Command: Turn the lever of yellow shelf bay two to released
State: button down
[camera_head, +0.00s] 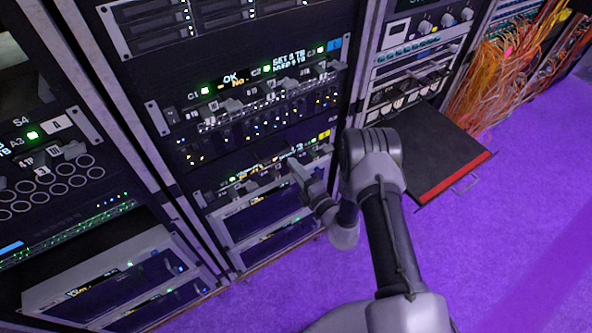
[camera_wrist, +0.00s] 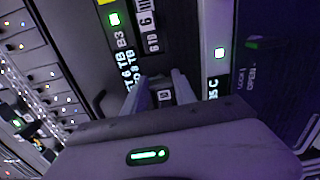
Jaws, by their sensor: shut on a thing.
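The yellow shelf is the lower lit row in the head view. Its yellow tag (camera_head: 325,134) is at the right end of its display strip. The wrist view shows that strip close up, with the label B3 (camera_wrist: 124,39) beside a green light. My gripper (camera_head: 292,166) is at the front of this row, below the strip. In the wrist view, its fingers (camera_wrist: 160,92) are closed around a small grey lever part with a dark label (camera_wrist: 165,97). The bay number and the lever's exact angle cannot be read, as my gripper body covers the lower part.
A similar row with a blue tag (camera_head: 334,43) is above, with several levers sticking out. A black pull-out tray (camera_head: 430,155) with a red edge juts out to the right of my arm. Orange cables (camera_head: 510,75) hang further right. Purple floor is clear at lower right.

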jog(key=shift+m, duration=0.3)
jog(key=c, duration=1)
grip_release()
jog(key=p+v, duration=0.4)
jog(key=v, duration=1.3)
jog(key=shift+s+d, duration=0.2)
